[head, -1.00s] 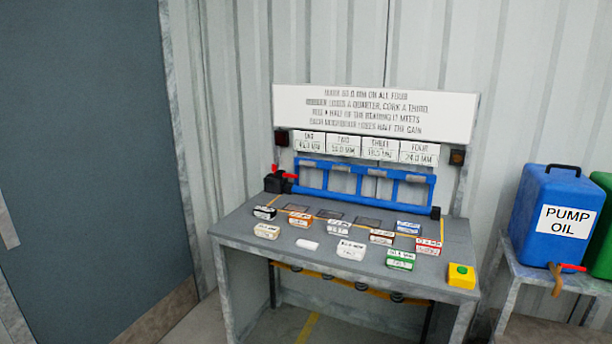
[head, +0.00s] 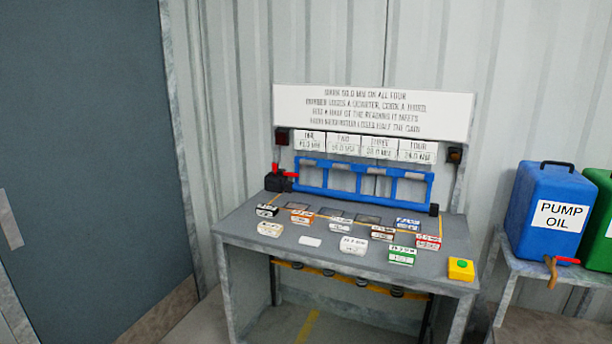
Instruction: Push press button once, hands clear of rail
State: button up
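The press button is a green cap on a yellow box (head: 461,269) at the front right corner of the grey bench (head: 255,236). The blue rail (head: 362,182) spans the back of the bench, with a black and red fitting (head: 278,178) at its left end. Several small labelled blocks, including a green and white one (head: 402,255) and a white one (head: 353,245), lie in front of the rail. My gripper is not in view, and nothing touches the button or the rail.
A sign board (head: 372,112) and readout cards (head: 379,148) stand above the rail. A blue pump oil can (head: 552,212) with a red-handled tap sits on a side stand right of the bench. A dark door (head: 85,150) is at left.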

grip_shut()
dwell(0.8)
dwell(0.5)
